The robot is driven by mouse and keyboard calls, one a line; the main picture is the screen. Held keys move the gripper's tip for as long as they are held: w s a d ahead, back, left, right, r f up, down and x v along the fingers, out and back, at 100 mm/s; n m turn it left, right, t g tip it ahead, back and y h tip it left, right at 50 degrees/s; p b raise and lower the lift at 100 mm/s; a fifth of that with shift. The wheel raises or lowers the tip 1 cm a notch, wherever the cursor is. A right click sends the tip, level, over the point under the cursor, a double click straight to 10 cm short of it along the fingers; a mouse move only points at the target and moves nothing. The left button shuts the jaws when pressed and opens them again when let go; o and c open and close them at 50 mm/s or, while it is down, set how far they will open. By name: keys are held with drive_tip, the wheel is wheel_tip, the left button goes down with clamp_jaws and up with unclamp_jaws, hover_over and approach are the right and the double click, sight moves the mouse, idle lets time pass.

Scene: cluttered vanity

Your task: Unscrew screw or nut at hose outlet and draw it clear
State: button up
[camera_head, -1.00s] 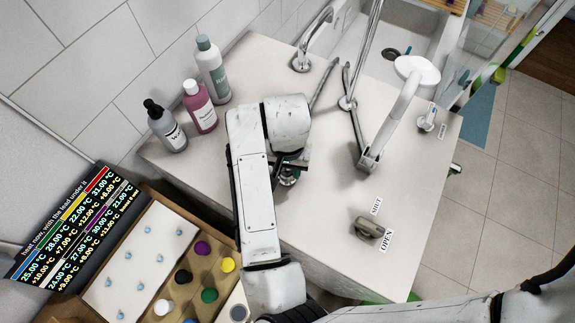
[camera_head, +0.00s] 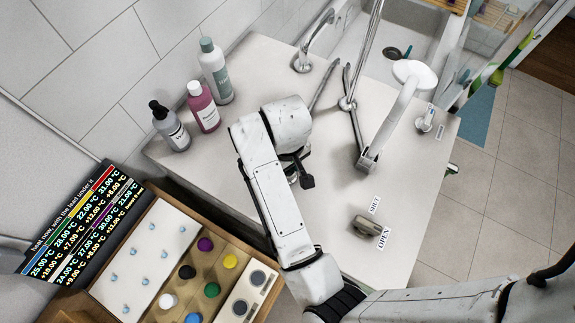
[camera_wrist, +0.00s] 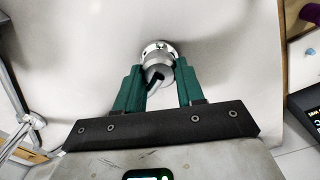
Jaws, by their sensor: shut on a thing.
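In the wrist view, a round metal fitting (camera_wrist: 158,48) with a chrome collar sits on the pale surface. A grey cylindrical nut (camera_wrist: 160,72) with a dark opening is at its near end, and a bent metal piece shows at that opening. My gripper (camera_wrist: 159,78) has green fingers on both sides of the nut and is shut on it. The nut still sits against the collar, with no clear gap visible. In the head view, my arm hides most of the gripper and the fitting.
Several bottles (camera_head: 205,106) stand at the counter's back left. A faucet (camera_head: 303,60) and jointed metal arm (camera_head: 371,150) stand to the right. A valve knob (camera_head: 365,228) sits between SHUT and OPEN labels.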

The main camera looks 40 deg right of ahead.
drive_tip(key=shift+n, duration=1.2)
drive_tip(key=n, duration=0.2)
drive_tip(key=shift+a+n, duration=0.1)
drive_tip(key=shift+n, duration=0.3)
drive_tip(key=shift+n+b, duration=0.4)
drive_tip(key=shift+n, duration=2.2)
